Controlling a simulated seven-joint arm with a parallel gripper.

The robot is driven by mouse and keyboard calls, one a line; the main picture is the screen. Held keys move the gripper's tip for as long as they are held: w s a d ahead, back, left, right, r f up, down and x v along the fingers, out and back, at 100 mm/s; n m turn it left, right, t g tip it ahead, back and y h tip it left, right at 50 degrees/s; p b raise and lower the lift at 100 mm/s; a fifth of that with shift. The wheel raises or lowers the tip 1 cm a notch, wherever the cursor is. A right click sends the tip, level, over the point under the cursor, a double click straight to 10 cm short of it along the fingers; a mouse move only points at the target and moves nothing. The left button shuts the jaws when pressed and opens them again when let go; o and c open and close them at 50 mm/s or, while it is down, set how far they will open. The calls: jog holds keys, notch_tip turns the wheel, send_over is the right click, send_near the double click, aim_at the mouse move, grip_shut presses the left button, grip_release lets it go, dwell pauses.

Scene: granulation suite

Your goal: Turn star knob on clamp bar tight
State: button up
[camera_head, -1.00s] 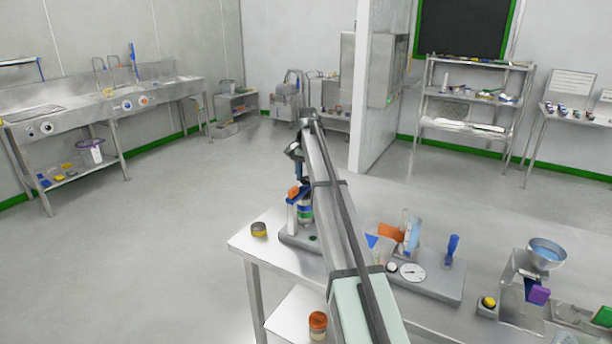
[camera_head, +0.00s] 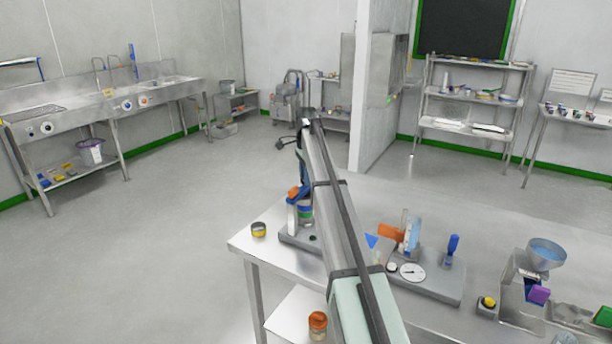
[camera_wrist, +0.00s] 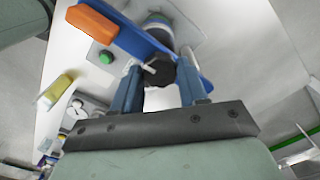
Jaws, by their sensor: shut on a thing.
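The black star knob (camera_wrist: 158,73) is between the two blue fingers of my gripper (camera_wrist: 159,66) in the wrist view. My gripper is shut on it, with a finger on either side. The knob is by the blue clamp bar (camera_wrist: 142,42), which has an orange block (camera_wrist: 92,22) at its left end. In the head view the blue clamp bar (camera_head: 303,193) and orange block (camera_head: 293,192) show on a small device at the table's left part. There my arm hides much of the device, and the knob and fingertips cannot be made out.
A green button (camera_wrist: 106,57) is left of the fingers in the wrist view. A yellow-topped jar (camera_head: 258,230) stands left of the device. A grey base with a dial (camera_head: 412,271) and a blue-handled tool (camera_head: 452,246) is on the right. A funnel device (camera_head: 546,254) is farther right.

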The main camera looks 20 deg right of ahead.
jog(key=shift+m, duration=0.4)
jog(key=o, duration=1.1)
jog(key=shift+c, duration=0.2)
jog(key=shift+r, duration=0.1)
notch_tip(320, 180, up, 14)
jog(key=shift+f, duration=0.2)
